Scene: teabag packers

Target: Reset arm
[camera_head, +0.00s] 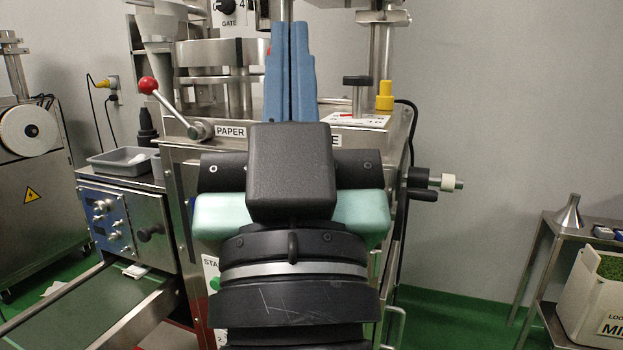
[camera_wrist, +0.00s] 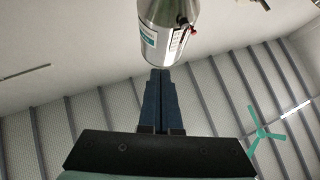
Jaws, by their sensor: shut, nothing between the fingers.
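My gripper (camera_head: 290,28) stands upright in the middle of the head view, in front of a steel packing machine (camera_head: 180,160). Its long blue fingers point up and lie together, shut, with nothing between them. In the wrist view the shut blue fingers (camera_wrist: 160,78) point toward a shiny steel cylinder (camera_wrist: 163,30) with a label. Their tips appear just below the cylinder's lower end; I cannot tell whether they touch it. My wrist hides the middle of the machine.
A red-knobbed lever (camera_head: 149,86) sticks out left of my gripper. A grey tray (camera_head: 122,160) rests on the control box (camera_head: 130,222). A shelf (camera_head: 548,262) with a white bin (camera_head: 590,300) stands far right. The wall between is clear.

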